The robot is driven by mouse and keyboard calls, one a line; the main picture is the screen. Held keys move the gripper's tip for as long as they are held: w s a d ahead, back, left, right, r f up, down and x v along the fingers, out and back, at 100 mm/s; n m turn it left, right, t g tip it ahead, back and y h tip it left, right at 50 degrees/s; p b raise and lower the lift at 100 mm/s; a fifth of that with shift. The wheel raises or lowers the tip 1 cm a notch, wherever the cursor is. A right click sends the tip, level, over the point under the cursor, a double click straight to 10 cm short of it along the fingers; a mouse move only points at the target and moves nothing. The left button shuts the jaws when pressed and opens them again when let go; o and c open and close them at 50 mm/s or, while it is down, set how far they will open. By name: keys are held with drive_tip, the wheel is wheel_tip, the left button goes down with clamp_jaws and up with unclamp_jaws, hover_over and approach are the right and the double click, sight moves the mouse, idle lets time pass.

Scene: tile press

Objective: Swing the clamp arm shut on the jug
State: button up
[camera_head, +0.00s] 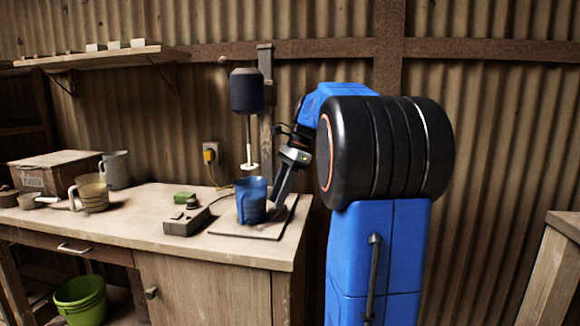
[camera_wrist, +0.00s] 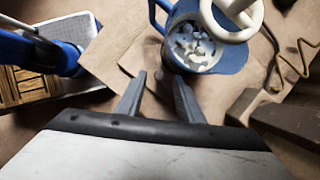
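A blue jug (camera_head: 250,203) stands upright on a flat base plate (camera_head: 228,229) at the bench's right end. In the wrist view the jug (camera_wrist: 222,61) is ahead of the fingers, with pale chunks inside and a blue handle at its left. My gripper (camera_head: 277,205) points down just right of the jug in the head view. In the wrist view my gripper (camera_wrist: 158,82) has its two fingers apart with nothing between them. I cannot clearly make out the clamp arm; the gripper covers part of the area beside the jug.
A dark motor head (camera_head: 247,91) on a post (camera_head: 266,66) hangs above the jug, its pale ring-ended stirrer (camera_head: 249,166) over the opening. A grey box (camera_head: 186,220) and green block (camera_head: 184,198) lie left. Mugs and a crate (camera_head: 50,172) stand farther left.

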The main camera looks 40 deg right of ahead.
drive_tip(key=v, duration=1.6)
drive_tip(key=shift+f, duration=0.1)
